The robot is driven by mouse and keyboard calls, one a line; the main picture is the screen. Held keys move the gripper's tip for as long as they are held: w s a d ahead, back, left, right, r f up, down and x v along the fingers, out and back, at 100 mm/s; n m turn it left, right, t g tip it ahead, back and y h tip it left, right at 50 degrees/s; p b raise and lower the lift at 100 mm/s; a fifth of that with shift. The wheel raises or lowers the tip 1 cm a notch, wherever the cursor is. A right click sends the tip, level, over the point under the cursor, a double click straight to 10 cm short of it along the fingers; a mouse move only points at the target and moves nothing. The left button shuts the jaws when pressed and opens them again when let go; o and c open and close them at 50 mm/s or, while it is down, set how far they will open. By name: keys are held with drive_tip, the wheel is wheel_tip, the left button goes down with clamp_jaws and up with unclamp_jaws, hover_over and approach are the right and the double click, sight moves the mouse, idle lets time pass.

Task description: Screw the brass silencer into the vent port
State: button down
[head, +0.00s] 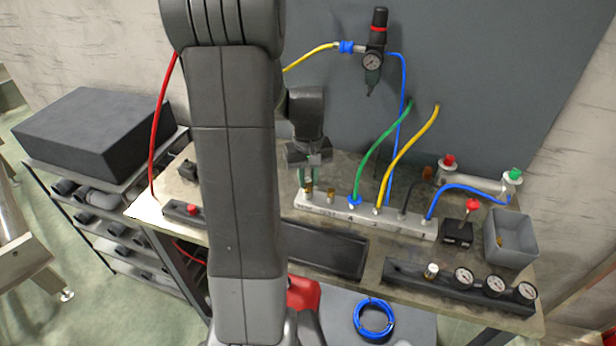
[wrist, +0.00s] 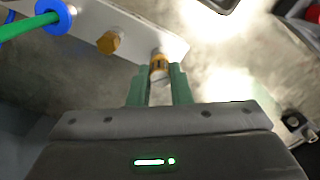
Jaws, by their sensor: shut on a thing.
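My gripper (head: 309,180) is shut on the brass silencer (head: 308,191) above the left end of the pale manifold block (head: 325,208). In the wrist view the green fingers (wrist: 160,90) hold the silencer (wrist: 159,64) between their tips, its far end at the edge of the block (wrist: 140,32). The silencer looks roughly upright. The vent port under it is hidden, and I cannot tell whether the thread is engaged. A second brass fitting (head: 331,194) sits in the block to the right, also visible in the wrist view (wrist: 110,42).
Green (head: 372,152) and yellow (head: 411,143) hoses rise from the block just right of my gripper. A grey bin (head: 511,238) and a gauge rail (head: 410,276) stand to the right. A dark tray (head: 323,249) lies in front.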

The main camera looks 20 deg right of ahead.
drive_tip(key=c, duration=1.5)
unclamp_jaws()
drive_tip(key=shift+o, duration=0.2)
